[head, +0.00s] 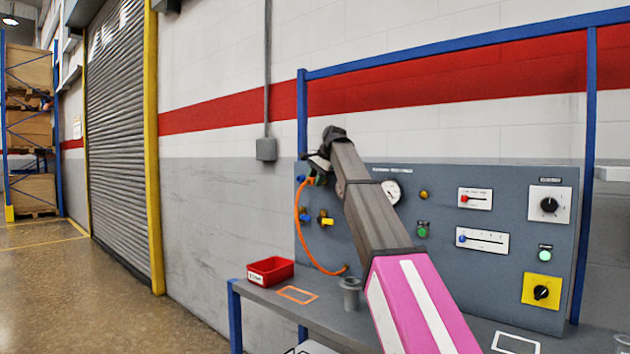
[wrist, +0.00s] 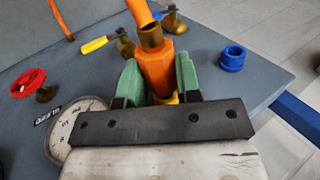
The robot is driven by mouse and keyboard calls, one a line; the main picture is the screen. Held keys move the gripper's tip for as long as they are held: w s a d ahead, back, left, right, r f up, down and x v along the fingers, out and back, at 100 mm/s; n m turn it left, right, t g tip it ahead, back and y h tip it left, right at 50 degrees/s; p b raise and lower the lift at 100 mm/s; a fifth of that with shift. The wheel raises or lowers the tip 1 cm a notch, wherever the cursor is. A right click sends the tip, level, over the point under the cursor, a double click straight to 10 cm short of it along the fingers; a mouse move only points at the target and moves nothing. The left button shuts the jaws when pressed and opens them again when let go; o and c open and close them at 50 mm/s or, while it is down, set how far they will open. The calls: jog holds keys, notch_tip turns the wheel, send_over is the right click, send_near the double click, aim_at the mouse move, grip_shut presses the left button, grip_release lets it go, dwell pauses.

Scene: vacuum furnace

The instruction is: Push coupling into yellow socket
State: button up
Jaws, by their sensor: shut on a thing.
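My gripper (wrist: 160,85) has green fingers closed on an orange coupling (wrist: 157,70) with a brass collar and an orange hose at its end. In the head view my gripper (head: 318,168) is at the upper left of the grey panel, small and partly hidden by my arm. A bit of yellow (wrist: 172,98) shows between the fingers at the coupling's lower end. It may be the yellow socket, but most of it is hidden. I cannot tell whether the coupling is seated. A blue socket (wrist: 231,59) stands to the right, apart from the fingers.
A yellow-handled brass valve (wrist: 97,43), a red handwheel (wrist: 28,82) and a pressure gauge (wrist: 75,125) stand out near my gripper. The hose (head: 302,235) loops down to the bench. A red bin (head: 270,270) and a grey flanged part (head: 350,293) sit on the bench.

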jog(key=shift+w+d, duration=0.35)
jog(key=shift+w, duration=0.1)
dwell(0.6)
jog(key=o, duration=1)
jog(key=shift+d+r, duration=0.1)
jog(key=shift+r, duration=0.05)
jog(key=v, duration=1)
jog(key=shift+s+r, duration=0.2)
jog(key=shift+s, duration=0.1)
